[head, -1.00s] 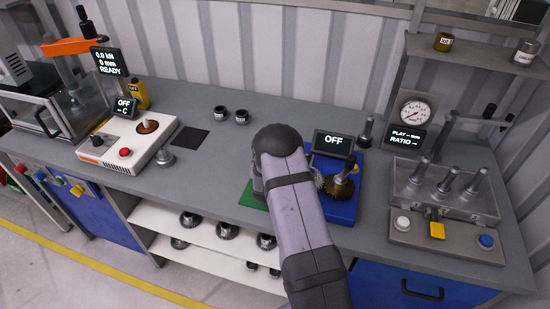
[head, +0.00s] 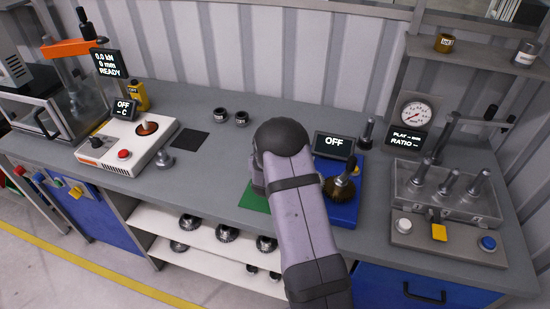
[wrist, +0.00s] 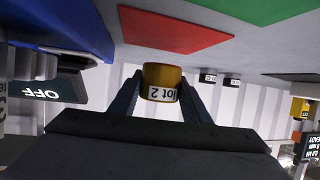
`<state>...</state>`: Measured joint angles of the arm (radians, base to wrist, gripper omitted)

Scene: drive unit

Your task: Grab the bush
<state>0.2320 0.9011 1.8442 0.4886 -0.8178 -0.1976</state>
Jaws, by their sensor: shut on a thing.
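A short amber cylinder, a bush with a white label reading "lot 2" (wrist: 160,74), sits between the two dark fingers of my gripper (wrist: 160,88) in the wrist view. The fingers are shut on its sides. The wrist picture is upside down. In the head view my arm hides the gripper and this bush. Two dark bushes with white labels stand on the bench at the back, a left one (head: 221,114) and a right one (head: 242,117). They also show small in the wrist view, behind the held bush.
A blue brush unit (head: 344,212) with an OFF screen (head: 333,142) stands right of my arm. A green mat (head: 254,196) and a red mat (wrist: 175,30) lie nearby. A gauge press (head: 447,190) is farther right.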

